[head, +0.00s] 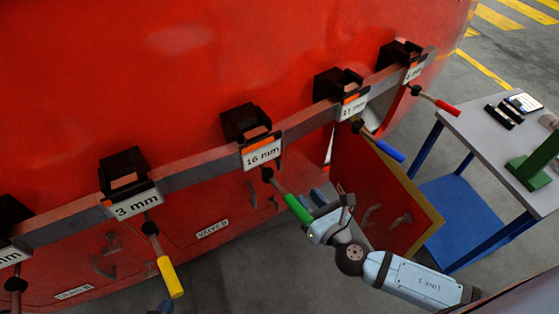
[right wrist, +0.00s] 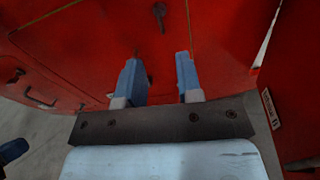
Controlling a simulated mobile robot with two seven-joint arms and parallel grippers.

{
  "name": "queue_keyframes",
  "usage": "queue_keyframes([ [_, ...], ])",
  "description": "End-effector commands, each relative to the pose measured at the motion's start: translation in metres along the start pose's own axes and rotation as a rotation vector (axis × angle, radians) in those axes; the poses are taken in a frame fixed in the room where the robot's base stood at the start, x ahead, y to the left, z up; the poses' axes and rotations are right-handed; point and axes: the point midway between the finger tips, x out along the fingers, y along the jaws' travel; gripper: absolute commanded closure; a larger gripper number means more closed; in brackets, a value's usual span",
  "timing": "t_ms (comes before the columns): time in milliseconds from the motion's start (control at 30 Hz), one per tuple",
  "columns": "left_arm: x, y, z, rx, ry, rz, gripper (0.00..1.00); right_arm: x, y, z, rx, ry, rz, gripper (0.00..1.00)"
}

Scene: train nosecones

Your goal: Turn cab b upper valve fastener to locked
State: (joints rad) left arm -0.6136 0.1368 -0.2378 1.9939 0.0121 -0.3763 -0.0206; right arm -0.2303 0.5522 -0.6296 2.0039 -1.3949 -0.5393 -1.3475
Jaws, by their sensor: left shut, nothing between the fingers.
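The red cab wall carries a closed panel labelled VALVE B (head: 212,229) in the head view. A small dark fastener (right wrist: 159,14) sticks out of a red panel at the top of the right wrist view. I cannot tell for certain whether it is the upper valve fastener, or whether it is locked. My right gripper (right wrist: 158,78) is open and empty, its two blue fingers pointing towards the panel below that fastener and apart from it. In the head view the right gripper (head: 318,198) is partly hidden behind a green-handled tool.
A grey rail (head: 200,166) holds black tool holders and hanging tools with yellow, green (head: 298,208), blue (head: 390,154) and red handles. An open red door (head: 385,195) stands right of my right gripper. A table (head: 490,140) stands further right.

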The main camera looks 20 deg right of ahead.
Motion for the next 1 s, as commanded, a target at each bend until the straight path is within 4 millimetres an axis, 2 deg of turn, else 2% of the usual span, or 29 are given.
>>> queue_keyframes([
  [100, -0.001, 0.0, -0.001, 0.0, 0.0, -0.001, 1.0, 0.006, 0.001, 0.006, -0.086, -0.026, 0.012, 0.67],
  [267, -0.005, -0.003, -0.007, 0.001, 0.001, -0.006, 1.0, 0.028, 0.002, 0.008, -0.09, -0.028, 0.012, 0.67],
  [500, -0.012, -0.008, -0.015, 0.004, 0.002, -0.017, 1.0, 0.08, 0.002, 0.01, -0.087, -0.028, 0.011, 0.67],
  [700, -0.015, -0.009, -0.017, 0.004, -0.001, -0.019, 1.0, 0.116, 0.003, 0.009, -0.085, -0.026, 0.011, 0.67],
  [833, -0.016, -0.008, -0.018, 0.002, -0.003, -0.019, 1.0, 0.131, 0.003, 0.008, -0.084, -0.025, 0.012, 0.67],
  [1000, -0.017, -0.007, -0.018, 0.002, -0.003, -0.019, 1.0, 0.139, 0.003, 0.007, -0.085, -0.024, 0.012, 0.67],
])
